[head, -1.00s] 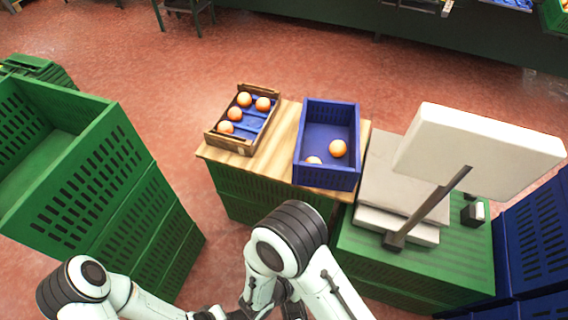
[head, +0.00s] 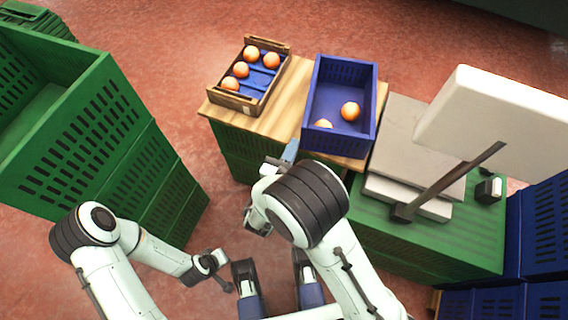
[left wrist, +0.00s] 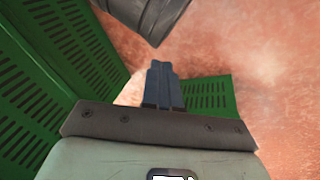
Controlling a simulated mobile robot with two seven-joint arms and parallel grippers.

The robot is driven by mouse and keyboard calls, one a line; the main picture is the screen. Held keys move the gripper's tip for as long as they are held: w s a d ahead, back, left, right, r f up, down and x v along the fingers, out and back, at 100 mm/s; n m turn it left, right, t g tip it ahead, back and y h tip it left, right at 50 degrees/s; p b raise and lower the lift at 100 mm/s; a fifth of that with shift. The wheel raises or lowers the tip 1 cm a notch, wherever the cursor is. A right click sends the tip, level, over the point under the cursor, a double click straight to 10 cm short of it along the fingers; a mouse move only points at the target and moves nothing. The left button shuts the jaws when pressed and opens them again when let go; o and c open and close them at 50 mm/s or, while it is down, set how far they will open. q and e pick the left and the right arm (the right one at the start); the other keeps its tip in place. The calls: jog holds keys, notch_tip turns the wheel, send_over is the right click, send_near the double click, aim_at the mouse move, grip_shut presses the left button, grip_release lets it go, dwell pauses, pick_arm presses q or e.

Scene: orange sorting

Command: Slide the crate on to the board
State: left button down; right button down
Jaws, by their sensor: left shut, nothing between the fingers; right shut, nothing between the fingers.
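A wooden crate (head: 233,101) with a blue lining and several oranges sits at the left end of the pale wooden board (head: 283,116). I cannot tell whether it overhangs the far edge. A blue plastic crate (head: 343,142) with two oranges showing stands toward the board's right end. My right gripper (head: 290,151) is shut and empty at the board's front edge, between the two crates and apart from the wooden one; my own arm partly hides it. My left gripper (left wrist: 161,84) is shut and empty in the left wrist view, low in front of the stacks.
Stacked green crates (head: 88,130) stand at the left. The board rests on green crates (head: 238,152). A scale (head: 413,140) with a large pale display (head: 490,115) stands at the right, beside blue crates (head: 540,225). Red floor lies open behind the board.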

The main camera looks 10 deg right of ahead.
pick_arm(q)
jog(key=shift+w+a+f, duration=0.3)
jog(key=shift+w+f, duration=0.05)
jog(key=shift+w, duration=0.2)
pick_arm(e)
jog(key=shift+x, duration=1.6)
pick_arm(q)
jog(key=shift+s+d+r, duration=0.3)
jog(key=shift+s+r, duration=0.05)
jog(key=shift+s, duration=0.2)
pick_arm(e)
jog(key=shift+x, duration=1.15)
